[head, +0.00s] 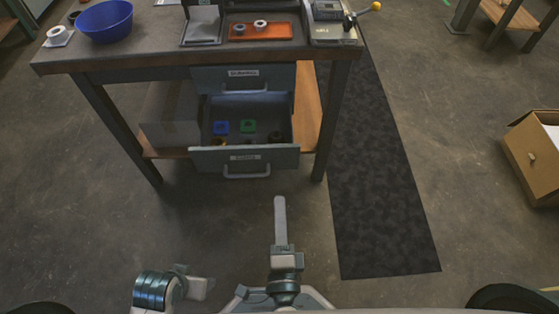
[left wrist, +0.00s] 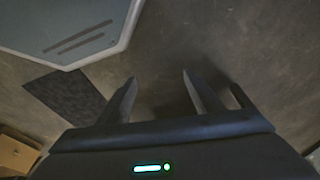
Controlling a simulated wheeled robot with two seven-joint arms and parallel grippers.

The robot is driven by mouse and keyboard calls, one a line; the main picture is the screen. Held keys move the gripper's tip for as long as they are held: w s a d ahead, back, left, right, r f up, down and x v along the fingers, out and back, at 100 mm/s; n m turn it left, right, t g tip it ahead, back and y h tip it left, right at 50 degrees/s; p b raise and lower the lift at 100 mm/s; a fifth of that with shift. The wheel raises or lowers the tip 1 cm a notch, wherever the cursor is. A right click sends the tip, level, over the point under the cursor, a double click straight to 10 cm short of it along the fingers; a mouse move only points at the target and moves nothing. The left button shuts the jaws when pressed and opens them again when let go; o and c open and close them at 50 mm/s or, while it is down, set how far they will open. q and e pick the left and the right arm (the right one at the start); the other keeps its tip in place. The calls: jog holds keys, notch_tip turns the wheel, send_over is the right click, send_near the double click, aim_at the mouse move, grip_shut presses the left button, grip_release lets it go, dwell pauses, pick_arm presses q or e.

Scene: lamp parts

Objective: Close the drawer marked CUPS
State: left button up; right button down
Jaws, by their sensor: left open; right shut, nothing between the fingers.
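A lower drawer (head: 203,158) under the workbench stands pulled out toward me in the head view. Its front carries a small label, too small to read surely, and a bar handle (head: 247,172). Inside are a blue piece (head: 221,127), a green piece (head: 248,126) and dark round pieces near the front. An upper drawer (head: 215,78) above it looks shut, its label also unclear. My right gripper (head: 280,203) is shut and empty, pointing forward, short of the drawer front. My left gripper (left wrist: 158,85) is open and empty over the floor in the left wrist view.
The workbench top (head: 150,52) holds a blue bowl (head: 105,22), an orange tray (head: 262,33) and a scale-like device (head: 333,32). A dark mat (head: 380,180) lies right of the bench. A cardboard box (head: 530,155) stands far right. Floor before the drawer is clear.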

jog(key=shift+w, duration=0.1)
send_near(277, 148)
jog(key=w, duration=0.5)
jog(key=shift+w+p, duration=0.1)
jog(key=shift+p, duration=0.25)
pick_arm(q)
jog(key=shift+x, duration=1.3)
pick_arm(e)
jog(key=shift+w+f, duration=0.1)
jog(key=shift+w, duration=0.55)
pick_arm(q)
jog(key=shift+d, duration=0.1)
jog(key=shift+r, duration=0.1)
